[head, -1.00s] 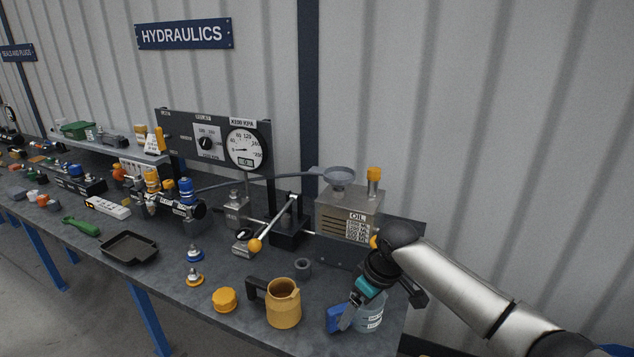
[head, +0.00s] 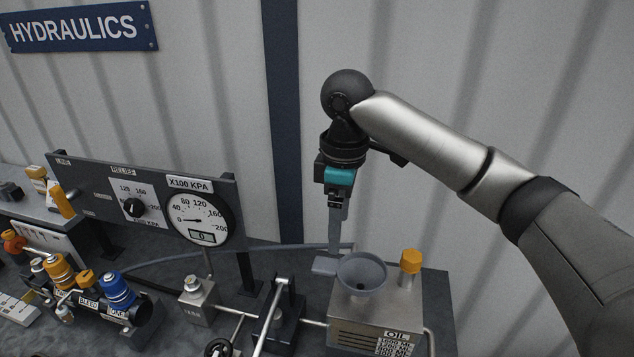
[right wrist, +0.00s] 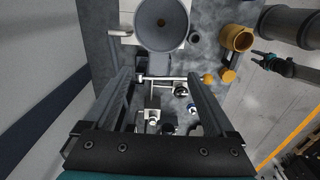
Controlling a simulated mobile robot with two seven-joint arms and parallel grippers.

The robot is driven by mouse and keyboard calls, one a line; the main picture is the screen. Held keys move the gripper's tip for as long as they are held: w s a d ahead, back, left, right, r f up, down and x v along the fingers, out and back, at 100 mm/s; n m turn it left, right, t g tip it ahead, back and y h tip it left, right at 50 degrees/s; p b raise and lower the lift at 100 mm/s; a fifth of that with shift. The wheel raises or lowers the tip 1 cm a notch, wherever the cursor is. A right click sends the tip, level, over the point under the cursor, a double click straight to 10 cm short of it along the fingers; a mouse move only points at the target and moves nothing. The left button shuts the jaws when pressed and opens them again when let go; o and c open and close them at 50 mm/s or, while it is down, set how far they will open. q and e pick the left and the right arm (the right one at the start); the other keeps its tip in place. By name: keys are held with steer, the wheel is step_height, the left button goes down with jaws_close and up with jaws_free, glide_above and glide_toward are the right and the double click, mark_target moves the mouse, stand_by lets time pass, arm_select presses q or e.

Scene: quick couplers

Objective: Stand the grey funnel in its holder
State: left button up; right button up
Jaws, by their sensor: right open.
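The grey funnel (head: 362,275) sits upright on top of the oil tank (head: 375,322), its flat grip tab pointing left. It also shows at the top of the right wrist view (right wrist: 162,22). My right gripper (head: 335,248) points down just behind and left of the funnel, at the tab. In the right wrist view (right wrist: 158,76) its fingers are apart, with the tab between their tips; I cannot tell whether they touch it. A small dark ring (right wrist: 194,37), possibly the holder, lies on the bench. My left gripper (right wrist: 264,60) is small at the right of that view.
An orange-capped post (head: 411,261) stands on the tank beside the funnel. A lever (head: 272,312) and gauge panel (head: 140,205) stand to the left. The yellow jug (right wrist: 236,38) is on the bench. The wall is close behind.

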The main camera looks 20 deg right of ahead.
glide_above(337, 291)
step_height(337, 291, down, 4)
steer(key=shift+r, duration=0.1)
arm_select(q)
steer(key=shift+r, duration=0.3)
arm_select(e)
step_height(337, 291, down, 11)
steer(key=shift+w+r, duration=0.1)
steer(key=shift+w, duration=0.05)
arm_select(q)
steer(key=shift+s, duration=0.1)
arm_select(e)
jaws_close()
stand_by(1.1)
